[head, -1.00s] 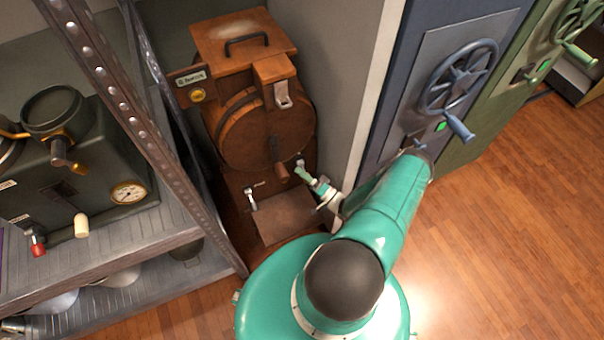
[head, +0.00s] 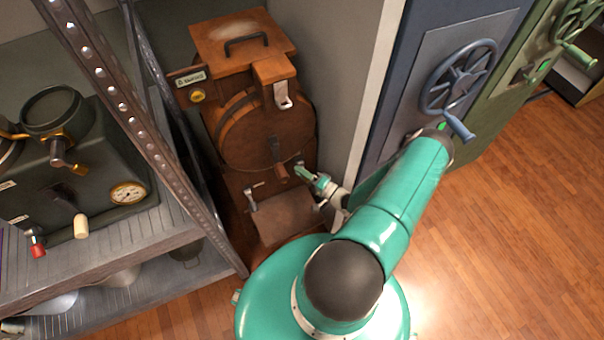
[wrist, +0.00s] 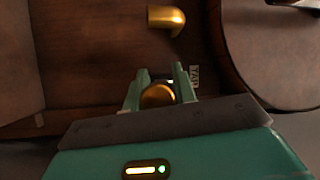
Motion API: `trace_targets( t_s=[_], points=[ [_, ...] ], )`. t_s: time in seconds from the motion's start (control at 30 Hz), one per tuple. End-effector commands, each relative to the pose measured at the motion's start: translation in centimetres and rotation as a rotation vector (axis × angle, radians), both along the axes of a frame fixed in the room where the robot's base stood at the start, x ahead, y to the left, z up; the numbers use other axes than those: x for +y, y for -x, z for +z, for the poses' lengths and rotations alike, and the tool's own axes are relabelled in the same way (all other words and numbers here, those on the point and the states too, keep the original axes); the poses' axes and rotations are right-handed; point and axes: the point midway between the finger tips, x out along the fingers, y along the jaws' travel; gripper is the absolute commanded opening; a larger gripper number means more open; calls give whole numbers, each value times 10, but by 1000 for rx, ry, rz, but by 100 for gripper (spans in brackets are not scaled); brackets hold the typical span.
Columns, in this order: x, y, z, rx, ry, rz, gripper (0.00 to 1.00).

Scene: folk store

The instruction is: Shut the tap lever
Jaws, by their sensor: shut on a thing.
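The tap lever shows in the wrist view as a rounded brass end (wrist: 158,96) between my fingers, just left of a small TAP label (wrist: 194,77). My gripper (wrist: 160,86) is shut on it. In the head view my gripper (head: 302,173) is at the lower right front of the wooden barrel machine (head: 262,133), under its round face. There the lever is mostly hidden by the fingers, and its exact angle cannot be told. A brass spout (wrist: 166,18) sticks out apart from the fingers in the wrist view.
A metal shelf (head: 125,105) stands on the left. A blue safe door with a handwheel (head: 458,78) is close on the right. Wooden floor is open at lower right.

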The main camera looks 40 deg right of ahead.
Motion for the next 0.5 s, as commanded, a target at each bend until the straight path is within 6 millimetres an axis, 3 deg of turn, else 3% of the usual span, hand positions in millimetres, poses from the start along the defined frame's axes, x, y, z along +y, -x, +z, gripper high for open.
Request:
trace_targets(
  t_s=[0.5],
  points=[
    [-1,-1,19,444,-124,0,0]
  ],
)
